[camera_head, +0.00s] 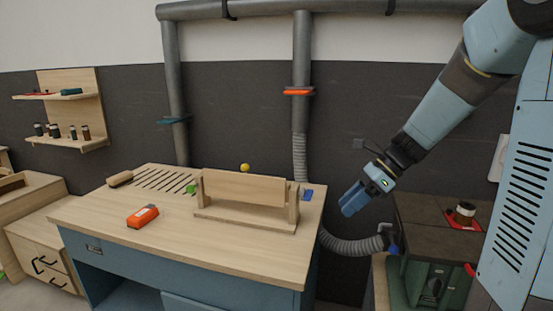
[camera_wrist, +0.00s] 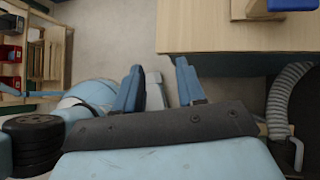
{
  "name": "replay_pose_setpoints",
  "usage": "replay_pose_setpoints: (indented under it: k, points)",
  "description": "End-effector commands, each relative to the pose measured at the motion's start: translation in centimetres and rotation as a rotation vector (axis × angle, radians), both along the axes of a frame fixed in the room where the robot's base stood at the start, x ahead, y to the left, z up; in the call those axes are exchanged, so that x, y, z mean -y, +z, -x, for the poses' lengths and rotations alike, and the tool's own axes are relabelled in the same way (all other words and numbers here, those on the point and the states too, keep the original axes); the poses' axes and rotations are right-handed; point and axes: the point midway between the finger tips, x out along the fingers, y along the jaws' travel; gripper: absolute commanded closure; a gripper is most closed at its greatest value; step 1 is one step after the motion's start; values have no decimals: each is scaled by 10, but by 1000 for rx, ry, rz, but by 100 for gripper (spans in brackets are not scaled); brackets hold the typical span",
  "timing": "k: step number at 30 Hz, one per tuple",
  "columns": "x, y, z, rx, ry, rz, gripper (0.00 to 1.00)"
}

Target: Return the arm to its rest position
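My gripper (camera_head: 352,200) is in the air at the right of the workbench (camera_head: 110,222) in the head view, pointing down and to the left. My arm comes down from the upper right of the head view, bent at the wrist.
The workbench carries a wooden frame (camera_head: 245,188), an orange box-like item (camera_head: 142,216) and a brush-like item (camera_head: 120,178). A green machine (camera_head: 428,280) stands right of the bench, beside a grey hose (camera_head: 350,246). Grey pipes (camera_head: 302,50) run along the wall.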

Motion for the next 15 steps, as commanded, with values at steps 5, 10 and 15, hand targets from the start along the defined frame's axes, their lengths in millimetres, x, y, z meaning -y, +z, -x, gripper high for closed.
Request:
replay_pose_setpoints:
  k: [5,10,15]
  points:
    - [0,16,35,210,226,149,61]
    - [5,28,65,396,452,287,61]
    - [13,41,94,567,687,426,61]
